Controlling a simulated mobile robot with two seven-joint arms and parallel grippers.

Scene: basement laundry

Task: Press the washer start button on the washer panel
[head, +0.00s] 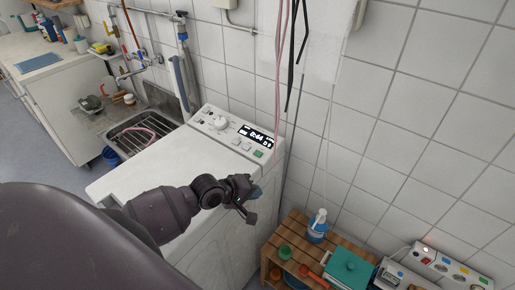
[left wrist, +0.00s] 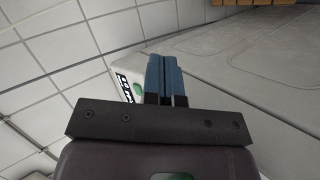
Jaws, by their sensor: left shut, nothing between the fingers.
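The white washer (head: 140,168) stands against the tiled wall in the head view. Its panel (head: 234,131) at the back carries a round dial (head: 220,122), a lit display reading about 0:44 and several small buttons, one of them a green-marked button (head: 258,154) at the right end. My left gripper (head: 250,212) is over the front right part of the washer, apart from the panel. In the left wrist view its blue fingertips (left wrist: 166,75) are together and empty, with part of the panel display (left wrist: 124,88) behind them. My right gripper is not in view.
A wooden slatted shelf (head: 292,240) with a spray bottle (head: 318,224) and a teal box (head: 349,268) stands right of the washer. Cables (head: 283,60) hang down the wall behind the panel's right end. A sink (head: 142,133) is at left.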

